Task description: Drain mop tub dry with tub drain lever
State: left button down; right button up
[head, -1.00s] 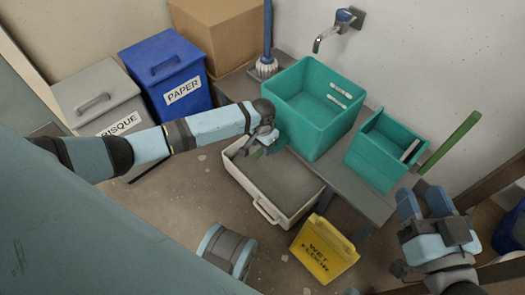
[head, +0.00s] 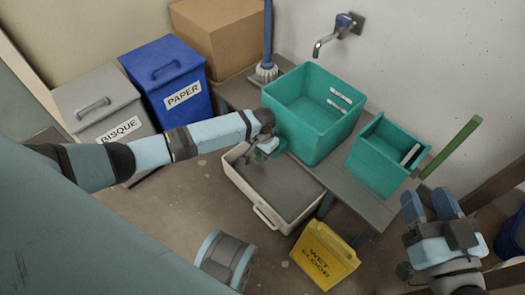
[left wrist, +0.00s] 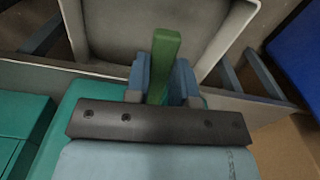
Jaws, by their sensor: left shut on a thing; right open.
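A large teal tub (head: 300,130) stands on the grey bench below the wall tap; I cannot make out water in it. A smaller teal tub (head: 382,165) stands to its right, with a long green lever (head: 450,147) slanting up beside it. My left gripper (head: 264,148) is at the near left lower side of the large tub. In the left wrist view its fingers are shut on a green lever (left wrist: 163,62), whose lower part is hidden. My right gripper (head: 430,205) is open and empty at the right, below the smaller tub.
A pale basin (head: 268,215) with a grey inside lies under my left gripper, in front of the bench. A yellow wet-floor sign (head: 322,257) stands close to its right. A mop (head: 266,45), a blue PAPER bin (head: 165,80) and a grey BISQUE bin (head: 105,105) stand at the back left.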

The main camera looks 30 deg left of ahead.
pick_arm(q)
jog(key=shift+s+d+r+n+p, duration=0.1)
jog(key=shift+d+r+n+p, duration=0.2)
jog(key=shift+p, duration=0.65)
jog(key=shift+d+r+n+p, duration=0.1)
jog(key=shift+n+p, duration=0.2)
jog(key=shift+p, duration=0.45)
pick_arm(e)
notch_tip(320, 180, up, 9)
jog(key=s+m+t+p, duration=0.2)
jog(key=m+t+p, duration=0.1)
jog(key=p, duration=0.3)
pick_arm(q)
jog(key=w+d+n+p, duration=0.4)
jog(key=d+n+p, duration=0.2)
jog(key=n, duration=0.9)
jog(key=shift+f+n, duration=0.4)
jog(key=shift+f, duration=0.05)
pick_arm(e)
jog(key=s+d+f+g+h, duration=0.1)
jog(key=d+f+g+h, duration=0.3)
jog(key=f, duration=0.5)
jog(key=shift+f+g, duration=0.35)
jog(key=shift+g, duration=0.05)
pick_arm(q)
jog(key=shift+d, duration=0.1)
pick_arm(e)
jog(key=shift+a, duration=0.1)
